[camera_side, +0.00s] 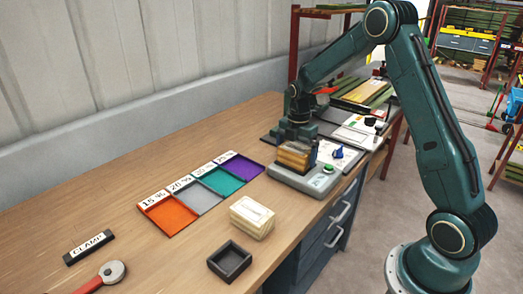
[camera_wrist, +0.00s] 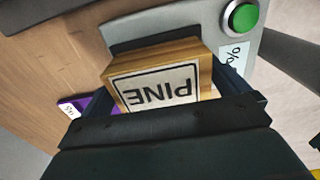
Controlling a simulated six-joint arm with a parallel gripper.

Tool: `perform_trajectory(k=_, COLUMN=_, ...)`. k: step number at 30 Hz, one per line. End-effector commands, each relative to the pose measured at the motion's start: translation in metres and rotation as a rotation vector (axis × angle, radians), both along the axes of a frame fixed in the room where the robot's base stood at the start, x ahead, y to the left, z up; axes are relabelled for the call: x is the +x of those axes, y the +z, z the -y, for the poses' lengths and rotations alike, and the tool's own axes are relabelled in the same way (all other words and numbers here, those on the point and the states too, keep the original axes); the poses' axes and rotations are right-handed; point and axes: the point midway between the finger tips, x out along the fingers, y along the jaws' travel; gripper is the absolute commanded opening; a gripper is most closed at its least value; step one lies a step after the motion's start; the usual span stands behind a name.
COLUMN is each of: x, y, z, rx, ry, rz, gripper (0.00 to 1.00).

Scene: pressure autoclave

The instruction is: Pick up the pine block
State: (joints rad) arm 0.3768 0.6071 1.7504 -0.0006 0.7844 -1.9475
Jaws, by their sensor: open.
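The pine block (camera_wrist: 155,85), light brown wood with a white label reading PINE, sits on a grey device (camera_side: 311,181) with a green button. The block also shows in the side view (camera_side: 294,156), under my gripper (camera_side: 297,143). My gripper is open and points down, with its dark fingers on either side of the block in the wrist view. Whether the fingers touch the block cannot be told. The block's lower part is partly hidden in the wrist view.
Orange (camera_side: 170,215), grey (camera_side: 196,196), green (camera_side: 219,180) and purple (camera_side: 241,166) trays with percent labels lie left of the device. A pale labelled block (camera_side: 252,217) and a dark open box (camera_side: 230,262) stand nearer the front edge. The wooden bench (camera_side: 125,185) has free room at left.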

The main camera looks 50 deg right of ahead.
Motion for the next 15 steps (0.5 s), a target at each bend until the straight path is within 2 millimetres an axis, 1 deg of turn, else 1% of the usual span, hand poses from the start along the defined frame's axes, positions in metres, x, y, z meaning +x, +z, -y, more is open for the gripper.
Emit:
perform_trajectory(k=3, x=0.0001, y=0.0002, z=0.0000, rx=0.000, ry=0.000, rz=0.000, gripper=1.00)
perform_trajectory(k=4, x=0.0001, y=0.0002, z=0.0000, rx=0.000, ry=0.000, rz=0.000, gripper=0.96)
perform_trajectory(k=9, x=0.0001, y=0.0003, z=0.0001, rx=0.000, ry=0.000, rz=0.000, gripper=0.63)
perform_trajectory(k=10, x=0.0003, y=0.0006, z=0.0001, rx=0.000, ry=0.000, rz=0.001, gripper=0.63)
perform_trajectory(k=11, x=0.0003, y=0.0006, z=0.0001, rx=0.000, ry=0.000, rz=0.001, gripper=0.59)
perform_trajectory(k=15, x=0.0003, y=0.0007, z=0.0001, rx=0.000, ry=0.000, rz=0.001, gripper=0.59)
